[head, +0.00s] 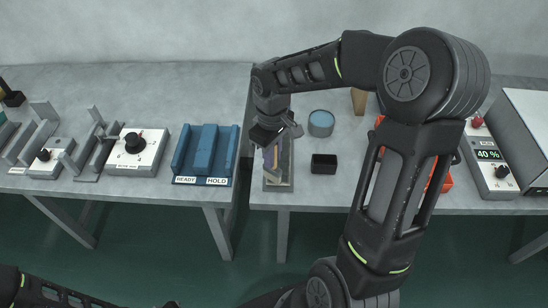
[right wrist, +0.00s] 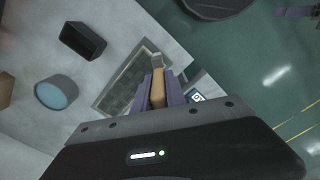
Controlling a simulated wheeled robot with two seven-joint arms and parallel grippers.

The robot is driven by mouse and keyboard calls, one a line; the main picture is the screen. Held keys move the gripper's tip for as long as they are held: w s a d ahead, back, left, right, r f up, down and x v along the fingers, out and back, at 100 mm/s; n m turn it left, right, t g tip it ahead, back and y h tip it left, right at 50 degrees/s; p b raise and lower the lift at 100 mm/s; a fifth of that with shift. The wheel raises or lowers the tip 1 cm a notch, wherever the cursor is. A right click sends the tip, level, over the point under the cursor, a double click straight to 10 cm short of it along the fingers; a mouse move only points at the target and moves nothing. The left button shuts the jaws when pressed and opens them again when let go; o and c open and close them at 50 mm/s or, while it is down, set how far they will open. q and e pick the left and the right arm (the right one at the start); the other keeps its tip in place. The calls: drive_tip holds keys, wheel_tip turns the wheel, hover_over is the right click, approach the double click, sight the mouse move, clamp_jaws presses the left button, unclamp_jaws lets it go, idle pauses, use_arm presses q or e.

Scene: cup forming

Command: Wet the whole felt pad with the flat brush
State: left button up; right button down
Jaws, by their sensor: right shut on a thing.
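My right gripper (head: 270,157) is shut on the flat brush, its purple fingers pointing down over the felt pad's tray (head: 287,186). In the right wrist view the brush (right wrist: 158,88) has a tan handle between the fingers and a pale grey end beyond them. The grey felt pad (right wrist: 122,92) lies in a pale frame, partly hidden by the fingers and brush. I cannot tell if the brush touches the pad, nor which parts are wet. A purple part, probably my left gripper (right wrist: 297,12), shows at the edge over the floor.
A round container with a blue top (head: 321,121) and a small black open box (head: 323,164) stand right of the tray. A blue READY/HOLD rack (head: 206,153) is on the left table, across a gap. A 40 % display unit (head: 489,160) stands far right.

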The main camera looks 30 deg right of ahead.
drive_tip(key=shift+w+r, duration=0.1)
drive_tip(key=shift+r, duration=0.55)
drive_tip(key=shift+a+r+p, duration=0.15)
drive_tip(key=shift+r+p, duration=1.5)
drive_tip(key=shift+r, duration=0.4)
